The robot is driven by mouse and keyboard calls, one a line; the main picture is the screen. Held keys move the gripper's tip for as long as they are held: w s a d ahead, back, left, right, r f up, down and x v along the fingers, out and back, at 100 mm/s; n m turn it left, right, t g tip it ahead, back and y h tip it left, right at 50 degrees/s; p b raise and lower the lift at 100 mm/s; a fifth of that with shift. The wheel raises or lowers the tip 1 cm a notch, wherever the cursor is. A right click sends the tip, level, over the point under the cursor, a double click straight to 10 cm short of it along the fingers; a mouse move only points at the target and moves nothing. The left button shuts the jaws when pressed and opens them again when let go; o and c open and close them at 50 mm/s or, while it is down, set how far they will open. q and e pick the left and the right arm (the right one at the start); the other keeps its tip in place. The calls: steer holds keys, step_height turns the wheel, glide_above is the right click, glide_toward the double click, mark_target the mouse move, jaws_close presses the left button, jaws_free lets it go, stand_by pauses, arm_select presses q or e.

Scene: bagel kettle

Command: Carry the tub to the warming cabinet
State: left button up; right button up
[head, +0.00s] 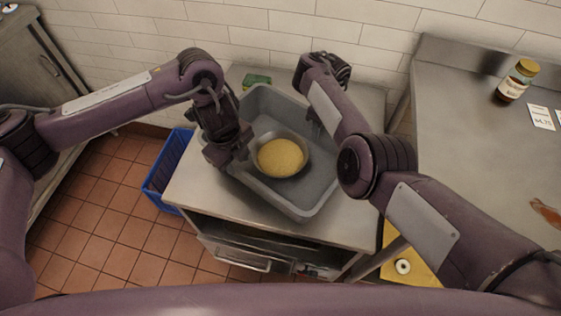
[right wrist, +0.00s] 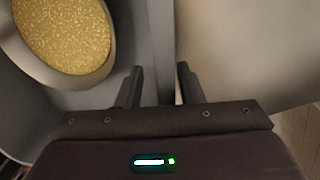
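The grey tub (head: 313,203) sits on the steel top of a low cabinet (head: 195,190). A round metal bowl of yellow grainy food (head: 281,157) is inside it, and the food also shows in the right wrist view (right wrist: 65,32). My left gripper (head: 228,158) points down at the tub's left wall; its fingertips are hidden. My right gripper is mostly hidden behind my right arm in the head view. In the right wrist view its fingers (right wrist: 160,80) stand apart on either side of the tub's rim (right wrist: 160,40), with slim gaps seeming to show.
A blue crate (head: 168,168) stands on the floor left of the cabinet. A green item (head: 256,80) lies behind the tub. A steel table (head: 465,130) at right holds a jar (head: 515,82) and a price card (head: 541,117). Another steel cabinet (head: 30,75) stands far left.

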steer(key=r, duration=0.7)
steer(key=w+d+r, duration=0.1)
steer(key=r, duration=0.2)
steer(key=shift+r, duration=0.4)
arm_select(q)
step_height(320, 180, up, 8)
steer(key=shift+s+a+r, duration=0.15)
steer(key=shift+s+a, duration=0.05)
steer(key=shift+s, duration=0.1)
arm_select(e)
steer(key=shift+a+r, duration=0.15)
steer(key=shift+r, duration=0.4)
arm_select(q)
steer(key=shift+r, duration=0.1)
arm_select(e)
steer(key=shift+r, duration=0.1)
